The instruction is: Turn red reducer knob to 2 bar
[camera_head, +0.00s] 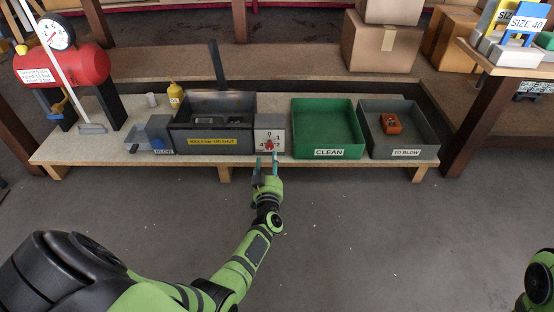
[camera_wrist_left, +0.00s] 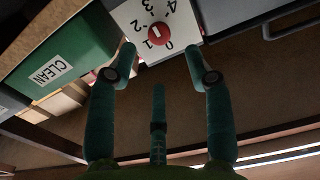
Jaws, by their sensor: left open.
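The red reducer knob (camera_head: 269,146) sits on a white dial panel (camera_head: 263,133) at the bench's front edge. In the left wrist view the knob (camera_wrist_left: 160,34) shows a pale mark, with the digits 0 to 4 around it. I cannot tell exactly which digit the mark points at. My left gripper (camera_head: 267,160) is just in front of and below the panel. In the wrist view its fingers (camera_wrist_left: 160,60) are spread open and empty. The knob lies beyond the tips, between them, and I see no contact. My right gripper is not in view.
A grey box with a yellow label (camera_head: 214,147) stands left of the panel. A green CLEAN crate (camera_head: 328,153) and a grey TO BLOW crate (camera_head: 407,153) with an orange part (camera_head: 391,124) stand right. A red tank (camera_head: 78,68) with gauge stands far left. The floor in front is clear.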

